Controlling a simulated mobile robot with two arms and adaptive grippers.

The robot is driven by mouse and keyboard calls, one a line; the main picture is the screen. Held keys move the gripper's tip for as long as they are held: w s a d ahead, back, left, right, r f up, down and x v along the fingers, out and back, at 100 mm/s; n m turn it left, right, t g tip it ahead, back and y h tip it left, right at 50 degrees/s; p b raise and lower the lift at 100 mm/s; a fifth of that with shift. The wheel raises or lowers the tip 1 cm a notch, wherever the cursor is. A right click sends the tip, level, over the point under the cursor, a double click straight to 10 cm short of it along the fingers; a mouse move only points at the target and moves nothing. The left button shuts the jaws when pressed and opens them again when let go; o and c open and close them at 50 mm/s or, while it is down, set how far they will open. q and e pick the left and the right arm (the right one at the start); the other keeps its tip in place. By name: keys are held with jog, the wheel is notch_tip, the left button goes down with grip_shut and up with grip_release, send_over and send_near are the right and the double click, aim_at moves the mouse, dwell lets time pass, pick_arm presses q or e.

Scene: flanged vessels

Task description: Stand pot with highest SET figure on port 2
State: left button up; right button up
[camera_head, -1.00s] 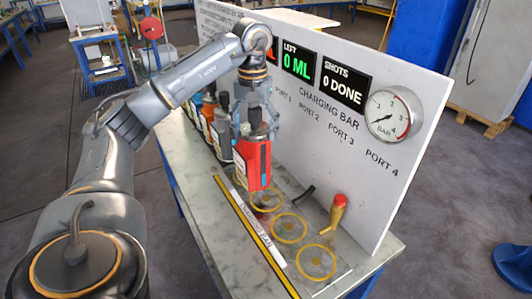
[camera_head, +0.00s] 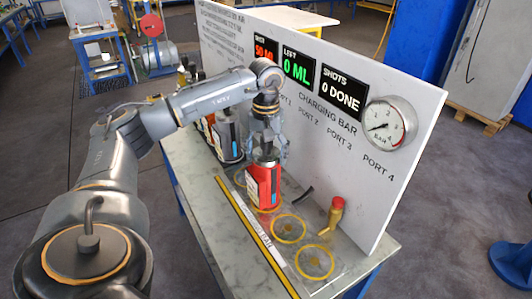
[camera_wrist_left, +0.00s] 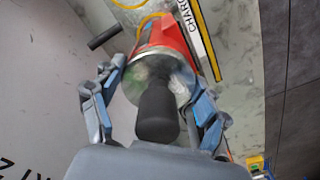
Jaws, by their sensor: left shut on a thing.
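A red pot (camera_head: 264,187) with a pale label and dark top is in my left gripper (camera_head: 266,150). It stands nearly upright over a yellow ring (camera_head: 275,208) on the bench, the one behind two bare rings; I cannot tell whether its base touches. In the left wrist view the gripper fingers (camera_wrist_left: 153,95) close on either side of the pot's metal shoulder, with its black cap (camera_wrist_left: 157,112) between them. The red body (camera_wrist_left: 165,38) shows beyond. SET figures are not readable. My right gripper is not in view.
A white-labelled pot (camera_head: 228,138) and others stand behind, partly hidden by my arm. Two bare rings (camera_head: 289,229) (camera_head: 315,262) lie in front. A brass valve with a red top (camera_head: 335,210) stands near the upright charging panel (camera_head: 345,140), which carries a gauge (camera_head: 389,125).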

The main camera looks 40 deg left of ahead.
pick_arm(q)
jog(key=o, duration=1.8)
notch_tip(320, 180, up, 7)
jog(key=shift+b, duration=1.05)
jog(key=shift+r+p, duration=0.7)
jog(key=shift+r, duration=1.9)
